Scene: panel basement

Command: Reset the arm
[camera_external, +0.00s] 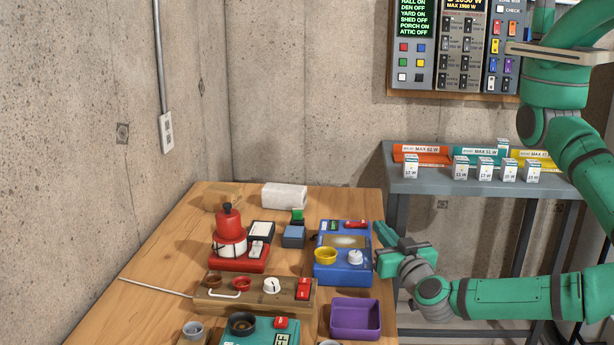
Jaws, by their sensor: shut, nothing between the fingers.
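My gripper (385,235) is at the right edge of the wooden table, at the end of my green arm that reaches in from the right. It is beside the blue device (343,275), at its right side. Its fingers look closed, with nothing seen between them. I cannot tell whether it touches the blue device. The blue device carries a yellow cup, a white knob and a red part on top.
The wooden table (160,275) holds a red device (238,262), a wooden box with knobs (255,295), a teal device (262,333) and a purple tray (355,318). A grey shelf (430,186) with small boxes stands behind at right, below a wall panel (458,45).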

